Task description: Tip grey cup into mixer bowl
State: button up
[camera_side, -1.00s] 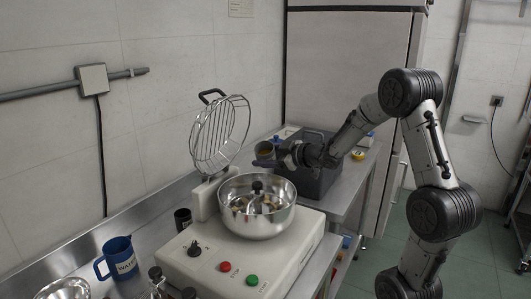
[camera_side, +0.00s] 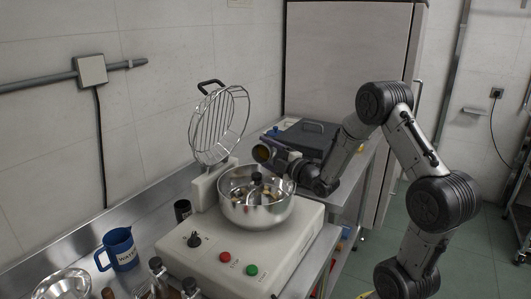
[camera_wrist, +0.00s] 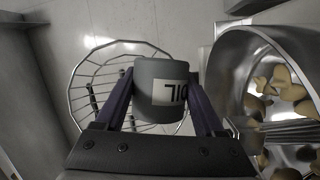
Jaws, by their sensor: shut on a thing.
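The grey cup (camera_wrist: 160,82) is between the two fingers of my gripper (camera_wrist: 160,92) in the wrist view, with a white label whose dark letters look upside down. In the side view the cup (camera_side: 262,153) is tipped over, its open mouth towards the camera and a yellowish inside showing. My gripper (camera_side: 278,158) is shut on it, just above and behind the back rim of the mixer bowl (camera_side: 258,214). The steel bowl also shows at the right of the wrist view (camera_wrist: 237,75), with pale yellow pieces and the mixing tool inside. I cannot see anything pouring.
The wire guard (camera_side: 220,125) stands raised behind the bowl. The mixer base (camera_side: 195,262) has red and green buttons. A blue jug (camera_side: 122,250), a small dark cup (camera_side: 182,210) and bottles (camera_side: 157,270) stand at left. A dark lidded box (camera_side: 312,138) is behind my gripper.

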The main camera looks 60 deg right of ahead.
jog(key=n+t, duration=0.1)
jog(key=n, duration=0.1)
jog(key=a+r+n, duration=0.1)
jog(key=n, duration=0.1)
jog(key=shift+t+y, duration=0.3)
jog(key=shift+t, duration=0.1)
jog(key=shift+s+a+r+n+t+y, duration=0.15)
jog(key=shift+a+n+t+y, duration=0.1)
jog(key=shift+n, duration=0.55)
jog(key=shift+w+a+r+n+t+y, duration=0.1)
jog(key=shift+a+n+t+y, duration=0.1)
jog(key=shift+n, duration=0.6)
jog(key=shift+s+a+r+n+t+y, duration=0.15)
jog(key=shift+a+n+t, duration=0.1)
jog(key=shift+n, duration=0.55)
jog(key=shift+d+m, duration=0.1)
jog(key=shift+m, duration=0.2)
